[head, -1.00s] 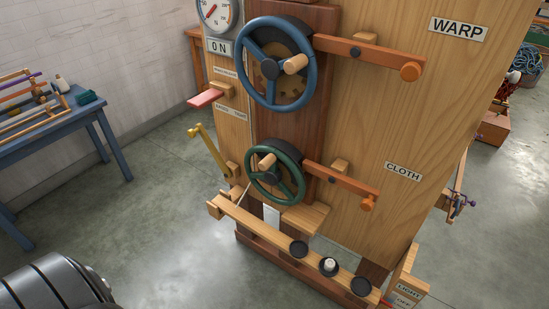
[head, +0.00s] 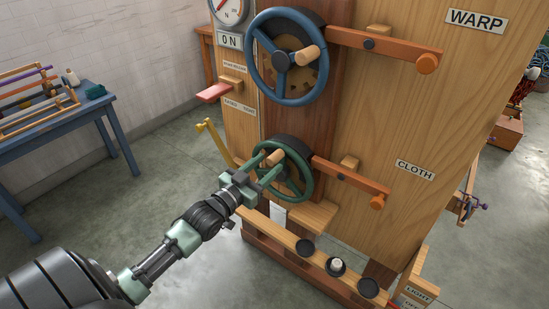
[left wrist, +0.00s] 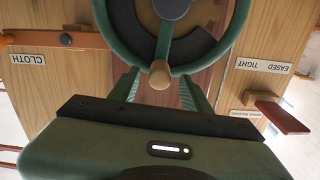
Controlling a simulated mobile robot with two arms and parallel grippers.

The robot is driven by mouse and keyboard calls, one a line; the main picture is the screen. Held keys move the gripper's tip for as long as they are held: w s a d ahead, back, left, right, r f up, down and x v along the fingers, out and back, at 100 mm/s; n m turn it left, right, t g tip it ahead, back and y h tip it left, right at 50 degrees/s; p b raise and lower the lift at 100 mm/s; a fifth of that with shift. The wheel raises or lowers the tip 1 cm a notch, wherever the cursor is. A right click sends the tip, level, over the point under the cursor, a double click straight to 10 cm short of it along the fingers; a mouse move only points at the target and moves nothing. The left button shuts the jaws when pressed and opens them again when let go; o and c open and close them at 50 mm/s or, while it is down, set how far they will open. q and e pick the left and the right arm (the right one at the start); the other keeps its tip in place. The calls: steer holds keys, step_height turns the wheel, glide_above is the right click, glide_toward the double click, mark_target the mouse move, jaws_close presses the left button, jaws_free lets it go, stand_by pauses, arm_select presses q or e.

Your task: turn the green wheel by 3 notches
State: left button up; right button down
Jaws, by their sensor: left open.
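The green wheel (head: 308,184) is on the front of the wooden post, below the blue wheel, with a wooden handle knob (head: 272,158) on its left side. In the left wrist view the wheel rim (left wrist: 241,30) is at the top and the knob (left wrist: 160,75) shows between my fingers. My left gripper (head: 267,167) is open, its two fingers reaching to either side of the knob. I cannot tell whether they touch it. My right gripper is not in view.
The blue wheel (head: 254,72) is above. An orange-tipped wooden lever (head: 350,180) crosses right of the green wheel. A yellow crank (head: 215,143) stands close left. A wooden bar (head: 284,237) with dark round pads runs below. A blue table (head: 60,128) is at left.

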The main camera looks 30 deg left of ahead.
arm_select(q)
steer(key=shift+w+d, duration=0.15)
steer(key=shift+w, duration=1.95)
jaws_close()
steer(key=shift+f, duration=0.1)
